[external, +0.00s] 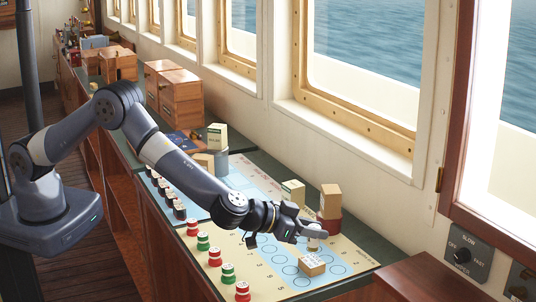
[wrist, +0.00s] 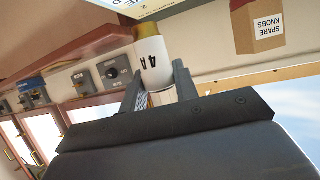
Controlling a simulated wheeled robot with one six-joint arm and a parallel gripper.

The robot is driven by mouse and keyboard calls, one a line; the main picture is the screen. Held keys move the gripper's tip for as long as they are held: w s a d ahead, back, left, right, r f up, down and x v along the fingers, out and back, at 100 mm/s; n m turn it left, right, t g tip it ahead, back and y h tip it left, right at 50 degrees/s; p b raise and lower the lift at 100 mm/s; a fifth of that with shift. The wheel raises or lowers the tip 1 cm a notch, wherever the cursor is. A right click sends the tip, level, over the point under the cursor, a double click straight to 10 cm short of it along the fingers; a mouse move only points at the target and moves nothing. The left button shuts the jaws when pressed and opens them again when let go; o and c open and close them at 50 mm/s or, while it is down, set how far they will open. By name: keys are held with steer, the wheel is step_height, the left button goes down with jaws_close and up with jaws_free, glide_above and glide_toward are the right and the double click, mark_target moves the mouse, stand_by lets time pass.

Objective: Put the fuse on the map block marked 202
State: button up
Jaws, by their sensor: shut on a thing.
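My gripper (external: 311,231) is shut on the fuse, a white cylinder with a brownish-gold end, marked 4A in the wrist view (wrist: 150,66). In the external view the fuse (external: 316,238) hangs at the fingertips, over the near right part of the chart (external: 262,252). A small wooden block (external: 312,266) with a white label lies on the chart just below the fuse in the picture; the label is too small to read. I cannot tell how large the gap between them is. The number 202 is not legible anywhere.
A tan box (external: 331,198) stands on a red base behind my gripper. Red and green stacked pieces (external: 228,274) line the chart's near left edge. A carton labelled SPARE KNOBS (wrist: 258,24) shows in the wrist view.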

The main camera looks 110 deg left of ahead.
mark_target(313, 240)
steer(key=shift+f, duration=1.35)
steer(key=shift+f, duration=0.1)
steer(key=shift+f, duration=0.1)
steer(key=o, duration=1)
steer(key=shift+r, duration=0.25)
steer(key=b+v, duration=0.2)
steer(key=v, duration=1)
steer(key=shift+f, duration=0.1)
